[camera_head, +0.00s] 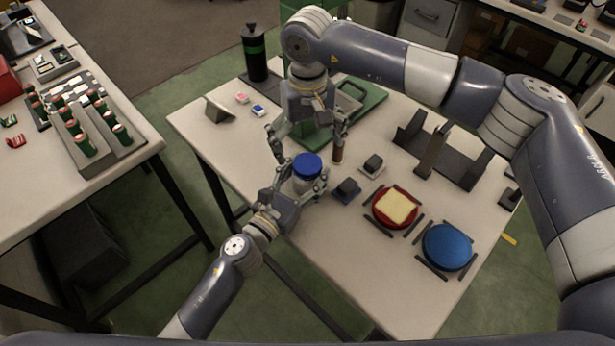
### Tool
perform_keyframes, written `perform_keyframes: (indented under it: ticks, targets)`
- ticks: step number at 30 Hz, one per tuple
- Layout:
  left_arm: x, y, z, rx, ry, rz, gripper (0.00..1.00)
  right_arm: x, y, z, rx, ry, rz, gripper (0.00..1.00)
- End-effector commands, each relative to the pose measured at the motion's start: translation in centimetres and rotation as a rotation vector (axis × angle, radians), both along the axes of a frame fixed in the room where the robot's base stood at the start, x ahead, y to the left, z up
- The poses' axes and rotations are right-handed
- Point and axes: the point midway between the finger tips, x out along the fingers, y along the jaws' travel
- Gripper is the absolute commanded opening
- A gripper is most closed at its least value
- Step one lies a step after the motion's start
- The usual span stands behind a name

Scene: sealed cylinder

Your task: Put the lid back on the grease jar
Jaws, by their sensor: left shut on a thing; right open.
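The grease jar (305,184) has a pale body and stands near the table's left front edge. A blue lid (307,164) sits on top of it; I cannot tell how tightly it is seated. My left gripper (303,187) comes in from the lower left and is shut around the jar's body, hiding part of it. My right gripper (308,153) points down from above, just behind the lid in the picture. Its fingers are spread wide, one to each side of the lid, and it holds nothing.
Right of the jar are small dark blocks (347,188), a red dish (381,215) with a yellow pad, and a blue disc (447,247). A dark rack (465,165) stands at the right. A black bottle (254,55) and green tray (372,98) are behind.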

Motion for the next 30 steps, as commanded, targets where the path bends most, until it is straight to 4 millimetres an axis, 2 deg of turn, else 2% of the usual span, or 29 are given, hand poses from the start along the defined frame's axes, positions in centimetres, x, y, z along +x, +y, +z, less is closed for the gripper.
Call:
perform_keyframes:
  ticks: [7,11,24,30]
  targets:
    - [0.0,0.0,0.0,0.0,0.0,0.0,0.0,0.0,0.0,0.1,0.0,0.0,0.0,0.96]
    - [0.0,0.0,0.0,0.0,0.0,0.0,0.0,0.1,0.0,1.2,0.001,-0.003,0.0,0.96]
    - [0.0,0.0,0.0,0.0,0.0,0.0,0.0,0.1,0.0,9.9,0.001,-0.003,-0.001,0.96]
    - [0.0,0.0,0.0,0.0,0.0,0.0,0.0,0.0,0.0,11.7,0.0,0.0,0.0,0.96]
